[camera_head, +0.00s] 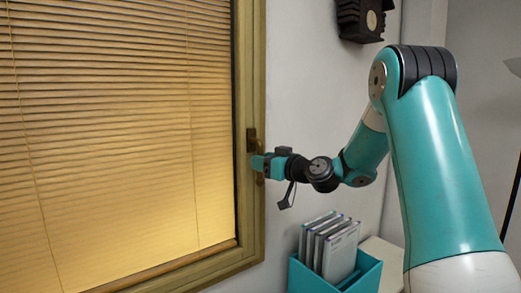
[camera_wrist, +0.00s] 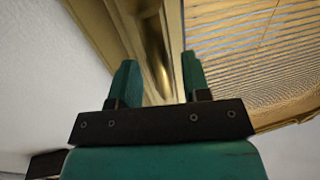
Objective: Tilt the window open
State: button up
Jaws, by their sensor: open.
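The window (camera_head: 247,80) has a wooden frame with a lowered yellow blind (camera_head: 110,130) over its pane, and it looks closed. A dark handle plate (camera_head: 252,138) sits on the right side of the frame. My gripper (camera_head: 257,163) is at the handle, just below that plate, and hides part of it. In the wrist view my gripper (camera_wrist: 160,80) has its two teal fingers apart. A brass-coloured handle (camera_wrist: 157,55) runs between and beyond the fingers, along the frame (camera_wrist: 100,30). I cannot tell whether the fingers touch the handle.
A teal box (camera_head: 330,280) with several grey folders (camera_head: 330,240) stands below my arm, on the right of the window. A dark device (camera_head: 362,18) hangs on the wall above. The wall (camera_head: 300,90) right of the window is mostly bare.

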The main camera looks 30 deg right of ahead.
jog(key=shift+x, duration=0.8)
grip_shut()
